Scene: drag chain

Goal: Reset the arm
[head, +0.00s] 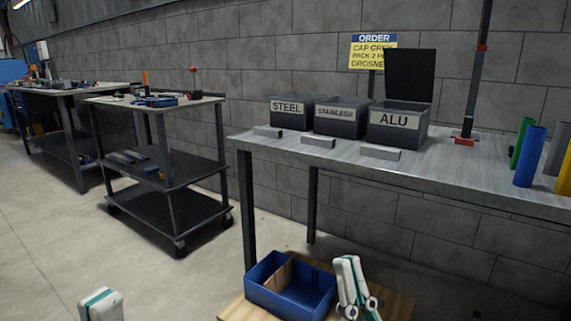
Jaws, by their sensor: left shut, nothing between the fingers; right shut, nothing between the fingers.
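My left gripper (99,295) is at the bottom left edge of the head view. Only its white and teal tip shows above the floor, with no object at it. My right gripper (347,262) is at the bottom, right of the middle. Its white and teal fingers point up and are together, with nothing held between them. It shows in front of the right end of a blue divided bin (252,289); I cannot tell whether they touch. The rest of both arms is out of view.
A grey table (440,165) carries bins labelled STEEL (287,107), STAINLESS (336,115) and ALU (394,120), with small grey bars and coloured cylinders. The blue bin rests on a wooden board (398,306). A black cart (170,208) stands left. Floor between is clear.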

